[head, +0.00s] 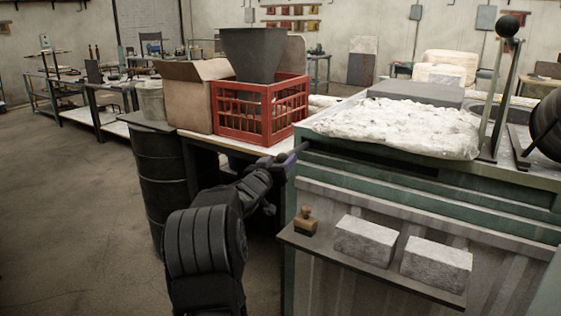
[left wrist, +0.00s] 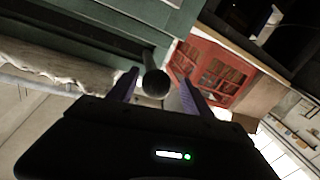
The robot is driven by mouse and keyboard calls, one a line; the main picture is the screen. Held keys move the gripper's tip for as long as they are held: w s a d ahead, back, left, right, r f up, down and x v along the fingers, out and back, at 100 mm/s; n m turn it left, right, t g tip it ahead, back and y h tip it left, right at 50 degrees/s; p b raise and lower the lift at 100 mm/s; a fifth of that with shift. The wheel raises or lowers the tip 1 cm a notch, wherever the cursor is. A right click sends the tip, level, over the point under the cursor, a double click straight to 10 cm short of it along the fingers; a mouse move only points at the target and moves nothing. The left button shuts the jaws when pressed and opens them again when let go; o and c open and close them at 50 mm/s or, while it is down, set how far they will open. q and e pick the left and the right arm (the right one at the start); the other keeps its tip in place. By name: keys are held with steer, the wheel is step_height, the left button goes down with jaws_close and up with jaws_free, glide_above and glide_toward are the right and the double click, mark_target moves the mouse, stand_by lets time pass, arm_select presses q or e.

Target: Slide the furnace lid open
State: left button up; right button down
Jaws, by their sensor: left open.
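The furnace (head: 330,165) is a green and grey cabinet on the right of the head view, with a crumpled white blanket (head: 395,127) on top. A thin dark rod (head: 301,147) sticks out at its upper left corner. Its dark round end (left wrist: 154,84) shows in the left wrist view. My left gripper (head: 284,158) is at this corner, and it also shows in the left wrist view (left wrist: 158,78). Its purple-grey fingers are apart, with the rod's end between them; I cannot tell whether they touch it. My right gripper is out of view.
A red crate (head: 262,108) holding a grey hopper (head: 252,52) and a cardboard box (head: 190,95) stand left of the furnace. A black drum (head: 160,180) is below the box. A front shelf (head: 345,259) holds two pale blocks. Open floor lies left.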

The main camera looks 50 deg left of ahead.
arm_select(q)
steer(key=b+v, duration=0.1)
steer(key=v, duration=0.6)
steer(key=shift+s, duration=0.1)
steer(key=shift+a, duration=0.1)
steer(key=shift+f, duration=0.1)
